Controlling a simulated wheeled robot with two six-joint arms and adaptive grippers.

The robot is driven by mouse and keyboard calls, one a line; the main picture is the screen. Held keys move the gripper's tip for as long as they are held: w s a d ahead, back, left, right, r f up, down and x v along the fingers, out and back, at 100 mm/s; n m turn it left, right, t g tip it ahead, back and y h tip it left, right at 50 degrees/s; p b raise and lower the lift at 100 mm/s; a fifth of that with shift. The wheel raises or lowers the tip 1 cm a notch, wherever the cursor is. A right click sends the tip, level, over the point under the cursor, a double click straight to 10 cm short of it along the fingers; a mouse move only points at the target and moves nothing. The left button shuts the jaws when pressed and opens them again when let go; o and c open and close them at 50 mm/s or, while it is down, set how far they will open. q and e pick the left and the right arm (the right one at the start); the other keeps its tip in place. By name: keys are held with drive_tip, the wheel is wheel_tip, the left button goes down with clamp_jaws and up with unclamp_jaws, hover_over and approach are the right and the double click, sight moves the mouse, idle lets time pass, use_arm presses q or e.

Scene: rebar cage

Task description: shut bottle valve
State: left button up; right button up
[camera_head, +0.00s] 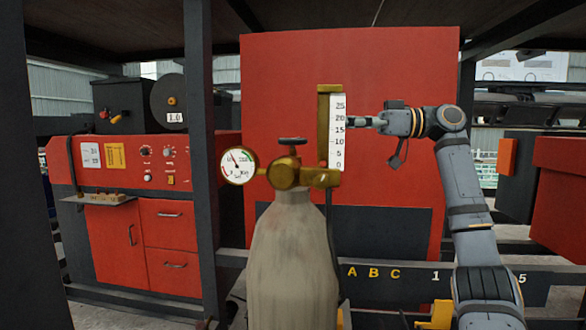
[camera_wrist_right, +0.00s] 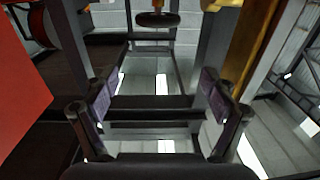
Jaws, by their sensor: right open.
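A pale grey gas bottle (camera_head: 292,260) stands upright in the middle of the head view. On its top is a brass valve body (camera_head: 285,173) with a dark round handwheel (camera_head: 292,141). My right gripper (camera_head: 362,122) is to the right of the handwheel and a little higher, beside the white scale. In the right wrist view its two fingers (camera_wrist_right: 160,110) are spread with nothing between them. A dark disc on a stem, apparently the handwheel (camera_wrist_right: 157,19), shows at the top of that view, beyond the fingertips. My left gripper is out of view.
A round gauge (camera_head: 239,166) sticks out left of the valve, and a brass-backed scale (camera_head: 337,132) stands right of it. A large red panel (camera_head: 400,60) is behind. Dark posts (camera_head: 203,150) stand at left, near a red control cabinet (camera_head: 120,165).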

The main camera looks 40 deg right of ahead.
drive_tip(key=b, duration=0.3)
approach(292, 145)
drive_tip(key=p+x, duration=0.3)
drive_tip(key=x, duration=0.7)
drive_tip(key=shift+w+d, duration=0.1)
drive_tip(key=shift+d, duration=0.1)
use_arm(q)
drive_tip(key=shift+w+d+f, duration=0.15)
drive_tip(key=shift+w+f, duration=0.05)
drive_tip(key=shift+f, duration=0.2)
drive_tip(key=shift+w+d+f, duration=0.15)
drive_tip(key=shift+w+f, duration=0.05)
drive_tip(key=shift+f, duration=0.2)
use_arm(e)
drive_tip(key=shift+c, duration=0.2)
